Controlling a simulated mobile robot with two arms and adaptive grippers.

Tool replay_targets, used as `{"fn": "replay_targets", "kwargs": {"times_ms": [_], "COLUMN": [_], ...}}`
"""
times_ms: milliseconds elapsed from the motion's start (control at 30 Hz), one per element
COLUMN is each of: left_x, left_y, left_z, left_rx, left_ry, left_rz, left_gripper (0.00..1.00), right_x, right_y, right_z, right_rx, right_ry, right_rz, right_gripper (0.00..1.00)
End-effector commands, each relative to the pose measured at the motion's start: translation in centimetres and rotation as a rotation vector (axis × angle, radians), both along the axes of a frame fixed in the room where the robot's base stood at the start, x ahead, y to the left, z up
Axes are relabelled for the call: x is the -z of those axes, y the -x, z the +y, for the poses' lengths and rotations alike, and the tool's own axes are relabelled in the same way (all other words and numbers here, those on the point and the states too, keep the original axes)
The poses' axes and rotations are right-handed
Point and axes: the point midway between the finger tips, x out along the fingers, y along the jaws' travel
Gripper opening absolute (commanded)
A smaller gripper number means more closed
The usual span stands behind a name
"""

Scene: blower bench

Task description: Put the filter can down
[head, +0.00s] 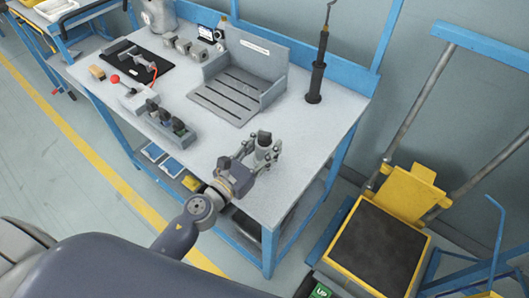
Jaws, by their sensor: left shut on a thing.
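My left gripper (262,157) reaches in over the front right part of the bench top. My right gripper is not in view.
A grey slotted fixture (225,97) stands behind the gripper. A black upright tool (316,80) stands at the back right. A grey holder with dark-topped parts (171,124) is to the left. Bench top around the gripper is clear. A yellow cart (412,192) stands right.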

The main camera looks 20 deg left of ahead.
Motion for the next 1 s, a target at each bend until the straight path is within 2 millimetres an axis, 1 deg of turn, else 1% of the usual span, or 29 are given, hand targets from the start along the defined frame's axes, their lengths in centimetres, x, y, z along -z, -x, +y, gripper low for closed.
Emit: {"fn": "replay_targets", "kwargs": {"times_ms": [33, 200, 467, 600, 633, 667, 700, 733, 1000], "left_x": [1.0, 3.2, 3.1, 3.6, 3.6, 3.5, 3.5, 3.5, 3.5], "left_y": [0.0, 0.1, 0.1, 0.1, 0.1, 0.1, 0.1, 0.1, 0.1], "left_z": [0.0, 0.0, 0.0, 0.0, 0.0, 0.0, 0.0, 0.0, 0.0], "left_rx": [-0.002, -0.003, 0.0, 0.0, 0.0, -0.001, -0.001, -0.001, -0.001], "left_ry": [0.003, 0.005, 0.0, 0.0, 0.0, 0.0, -0.001, -0.001, -0.001], "left_rz": [0.001, 0.002, 0.0, 0.0, 0.001, 0.001, 0.002, 0.002, 0.002], "left_gripper": [0.1, 0.1, 0.1, 0.1, 0.42, 0.49, 0.58, 0.6, 0.6], "right_x": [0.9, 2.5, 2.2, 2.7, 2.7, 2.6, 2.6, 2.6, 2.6], "right_y": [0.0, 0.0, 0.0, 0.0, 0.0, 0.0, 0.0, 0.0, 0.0], "right_z": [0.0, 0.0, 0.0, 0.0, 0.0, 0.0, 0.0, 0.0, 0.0], "right_rx": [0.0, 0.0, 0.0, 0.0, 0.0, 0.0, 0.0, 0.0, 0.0], "right_ry": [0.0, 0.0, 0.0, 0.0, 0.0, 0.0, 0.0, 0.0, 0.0], "right_rz": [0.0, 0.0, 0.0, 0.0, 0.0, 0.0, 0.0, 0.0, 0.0], "right_gripper": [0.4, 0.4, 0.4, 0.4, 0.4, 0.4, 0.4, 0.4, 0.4]}}
